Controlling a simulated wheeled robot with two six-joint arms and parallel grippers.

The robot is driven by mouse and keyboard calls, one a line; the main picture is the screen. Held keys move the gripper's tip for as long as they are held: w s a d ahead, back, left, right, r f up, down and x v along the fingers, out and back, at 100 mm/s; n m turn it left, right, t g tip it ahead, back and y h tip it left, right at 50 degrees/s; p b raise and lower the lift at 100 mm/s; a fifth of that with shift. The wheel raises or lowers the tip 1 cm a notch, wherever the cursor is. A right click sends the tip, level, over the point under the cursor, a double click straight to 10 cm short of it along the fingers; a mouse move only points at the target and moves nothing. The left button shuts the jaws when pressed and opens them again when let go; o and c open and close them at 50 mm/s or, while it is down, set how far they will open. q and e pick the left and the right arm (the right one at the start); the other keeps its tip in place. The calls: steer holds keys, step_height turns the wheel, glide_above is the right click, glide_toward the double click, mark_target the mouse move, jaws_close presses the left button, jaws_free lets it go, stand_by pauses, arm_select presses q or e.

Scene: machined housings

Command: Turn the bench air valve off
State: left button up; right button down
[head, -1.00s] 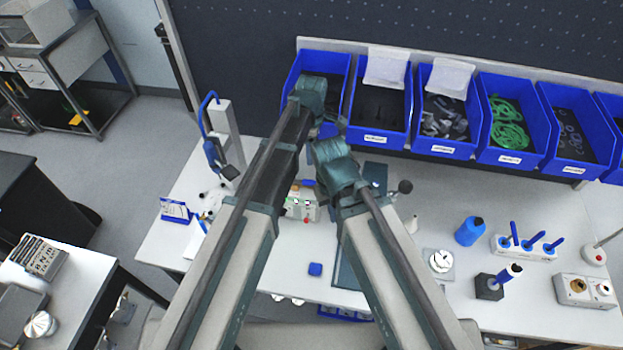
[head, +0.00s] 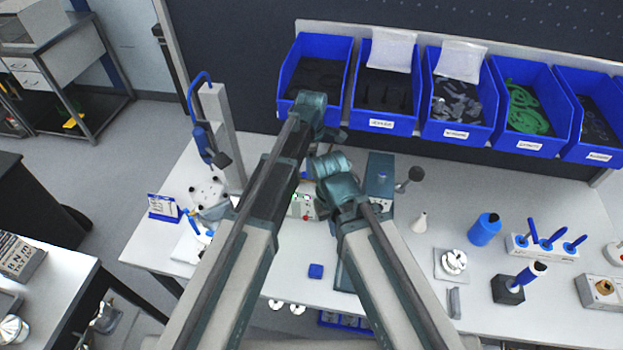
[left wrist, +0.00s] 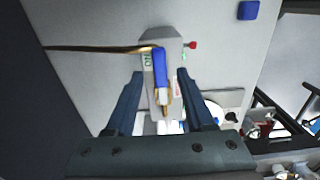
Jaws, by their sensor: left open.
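The air valve shows in the left wrist view as a grey body (left wrist: 175,48) with a blue lever handle (left wrist: 159,62), a brass part and a red knob to the right. A green label reading ON is left of the lever and a red label is right of it. My left gripper (left wrist: 159,76) is open, its two fingers on either side of the blue lever with gaps visible. In the head view only a bit of the valve unit (head: 304,207) shows between my arms; my left gripper is hidden there. My right gripper is not visible.
Blue bins (head: 386,88) line the back of the bench. A blue block (head: 315,271) lies at the front. A blue bottle (head: 484,229) and a rack with blue-handled tools (head: 541,246) stand at the right.

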arm_select(q)
steer(key=shift+f+b, duration=0.8)
steer(key=shift+f, duration=0.5)
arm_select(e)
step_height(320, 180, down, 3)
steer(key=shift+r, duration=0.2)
arm_select(q)
jaws_close()
